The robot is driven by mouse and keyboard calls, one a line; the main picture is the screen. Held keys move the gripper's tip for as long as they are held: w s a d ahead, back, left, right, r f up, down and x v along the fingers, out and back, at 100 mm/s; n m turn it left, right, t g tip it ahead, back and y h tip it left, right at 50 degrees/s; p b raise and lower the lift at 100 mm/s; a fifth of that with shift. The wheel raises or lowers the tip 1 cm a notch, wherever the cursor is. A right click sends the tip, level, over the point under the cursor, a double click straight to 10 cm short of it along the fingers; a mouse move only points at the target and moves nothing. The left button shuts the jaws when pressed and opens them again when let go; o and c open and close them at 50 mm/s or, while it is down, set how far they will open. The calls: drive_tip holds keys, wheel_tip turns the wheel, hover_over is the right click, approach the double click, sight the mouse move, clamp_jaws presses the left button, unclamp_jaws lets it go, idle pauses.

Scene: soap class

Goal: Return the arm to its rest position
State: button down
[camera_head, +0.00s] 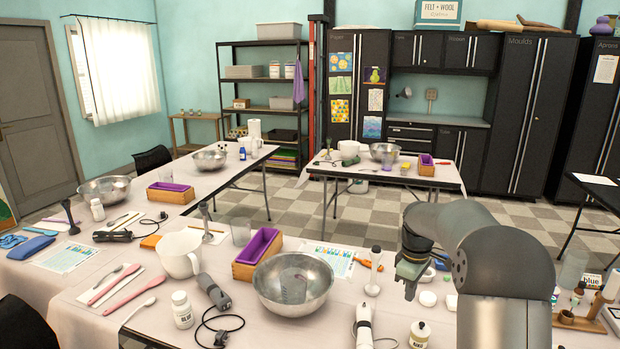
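My arm (505,265) rises at the right of the head view, in front of the near table. It bends over to the left, and my gripper (408,290) hangs down from its end above the right part of the near table. The gripper is small and dark in this view. I see nothing clearly held in it, and I cannot tell whether its fingers are apart. Part of the table behind the arm is hidden.
A second table (440,176) stands behind. Open floor (300,212) lies between.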

drive_tip(key=s+a+r+m, duration=0.3)
drive_tip(key=s+a, duration=0.1)
drive_tip(key=s, duration=0.6)
drive_tip(key=s+a+r+m, duration=0.2)
drive_tip(key=s+a+r, duration=0.15)
drive_tip(key=s, duration=0.55)
drive_tip(key=s+a+f+m, duration=0.1)
drive_tip(key=s+f+m, duration=0.1)
drive_tip(key=s, duration=0.6)
drive_tip(key=s+a+f+m, duration=0.2)
drive_tip(key=s, duration=0.6)
drive_tip(key=shift+s+a+m+t, duration=0.2)
drive_tip(key=shift+s+m+t, duration=0.1)
drive_tip(key=shift+m, duration=0.1)
drive_tip(key=shift+f, duration=0.1)
